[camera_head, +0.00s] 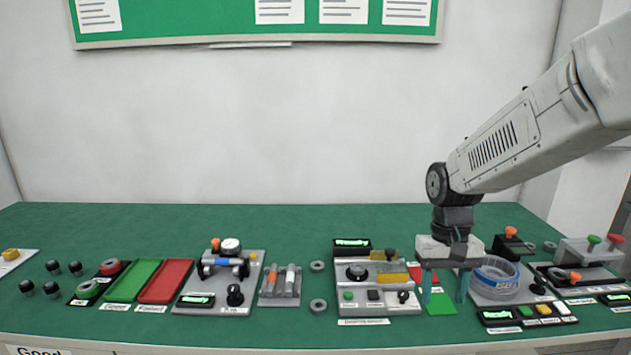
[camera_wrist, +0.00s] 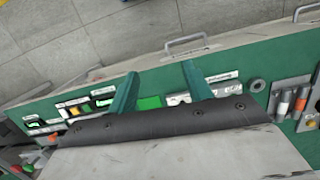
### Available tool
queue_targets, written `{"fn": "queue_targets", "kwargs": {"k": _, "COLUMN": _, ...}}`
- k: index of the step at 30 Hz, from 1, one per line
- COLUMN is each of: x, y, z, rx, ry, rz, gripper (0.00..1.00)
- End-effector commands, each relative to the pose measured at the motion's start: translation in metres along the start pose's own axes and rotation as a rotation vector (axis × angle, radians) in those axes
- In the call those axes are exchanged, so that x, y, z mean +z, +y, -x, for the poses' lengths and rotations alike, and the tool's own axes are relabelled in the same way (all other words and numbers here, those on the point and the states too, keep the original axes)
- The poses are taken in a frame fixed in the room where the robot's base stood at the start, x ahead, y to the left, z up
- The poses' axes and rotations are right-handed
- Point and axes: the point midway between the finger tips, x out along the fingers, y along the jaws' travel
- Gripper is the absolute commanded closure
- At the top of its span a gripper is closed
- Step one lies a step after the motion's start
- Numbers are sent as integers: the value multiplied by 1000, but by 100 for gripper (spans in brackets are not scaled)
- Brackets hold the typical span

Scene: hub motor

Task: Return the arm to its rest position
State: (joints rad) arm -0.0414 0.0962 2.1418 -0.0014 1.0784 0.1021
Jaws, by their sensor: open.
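My gripper (camera_head: 444,287) hangs pointing down from my arm at the right side of the green bench. Its two teal fingers are apart with nothing between them. They are just above or at a small green patch (camera_head: 440,303) on the bench; the exact height is hard to tell. In the wrist view my gripper (camera_wrist: 158,90) also shows its fingers spread and empty, with the bench edge beyond them. My arm reaches in from the upper right of the head view.
The test station with a "Ready" display (camera_head: 352,243) stands left of my gripper. Green (camera_head: 133,281) and red (camera_head: 166,281) trays lie at left. The space above the bench is clear up to the wall board (camera_head: 200,22).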

Motion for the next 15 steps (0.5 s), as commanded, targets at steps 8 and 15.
{"fn": "queue_targets", "kwargs": {"k": 8, "x": 118, "y": 17, "z": 33, "rx": -4, "ry": 45, "rz": 52, "gripper": 50}}
{"fn": "queue_targets", "kwargs": {"k": 15, "x": 197, "y": 27, "z": 37, "rx": -8, "ry": 132, "rz": 71, "gripper": 50}}
